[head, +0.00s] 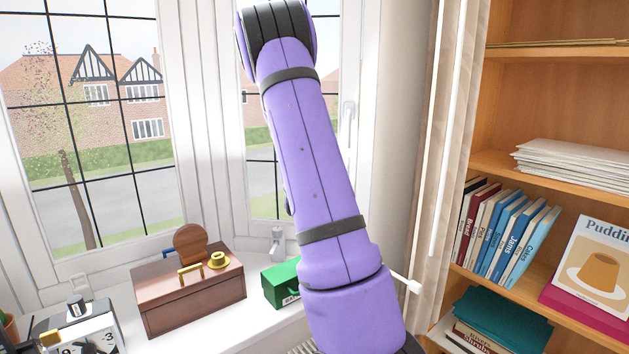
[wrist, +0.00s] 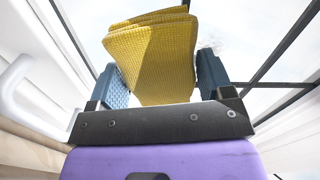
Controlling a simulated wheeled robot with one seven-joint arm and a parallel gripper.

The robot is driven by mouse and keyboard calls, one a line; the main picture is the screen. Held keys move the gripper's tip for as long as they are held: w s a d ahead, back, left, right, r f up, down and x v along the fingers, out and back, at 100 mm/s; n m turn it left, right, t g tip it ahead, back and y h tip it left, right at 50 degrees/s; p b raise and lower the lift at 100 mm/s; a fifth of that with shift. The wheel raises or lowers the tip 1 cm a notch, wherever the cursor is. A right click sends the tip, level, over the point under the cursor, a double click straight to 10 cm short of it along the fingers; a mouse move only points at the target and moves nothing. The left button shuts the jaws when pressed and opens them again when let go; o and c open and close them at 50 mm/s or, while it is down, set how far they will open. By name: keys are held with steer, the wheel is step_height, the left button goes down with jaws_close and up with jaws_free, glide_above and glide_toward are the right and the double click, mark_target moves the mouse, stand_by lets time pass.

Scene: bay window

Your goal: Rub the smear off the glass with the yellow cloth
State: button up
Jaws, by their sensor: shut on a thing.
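In the wrist view, my gripper (wrist: 160,75) is shut on the folded yellow cloth (wrist: 152,50), which sits between its two blue fingers and sticks out beyond them. The window glass (wrist: 262,22) is behind the cloth, with dark glazing bars across it. A faint whitish patch (wrist: 216,46) shows on the glass just right of the cloth; it may be the smear, partly hidden by the cloth and finger. I cannot tell whether the cloth touches the glass. In the head view, my arm rises before the window (head: 110,125), and my gripper and the cloth are out of sight.
A white window handle (wrist: 14,85) is at left in the wrist view. In the head view, the sill holds a brown box (head: 190,298) with a brass handle, a green box (head: 281,283) and a clock-like object (head: 85,335). A curtain (head: 450,130) and bookcase (head: 560,95) stand at right.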

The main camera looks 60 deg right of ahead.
steer(key=w+a, duration=0.2)
steer(key=w, duration=0.3)
steer(key=shift+w+a, duration=0.2)
steer(key=shift+a, duration=0.2)
steer(key=shift+a, duration=0.1)
stand_by(0.3)
steer(key=shift+v, duration=2.9)
steer(key=shift+s, duration=0.15)
steer(key=shift+v, duration=1.45)
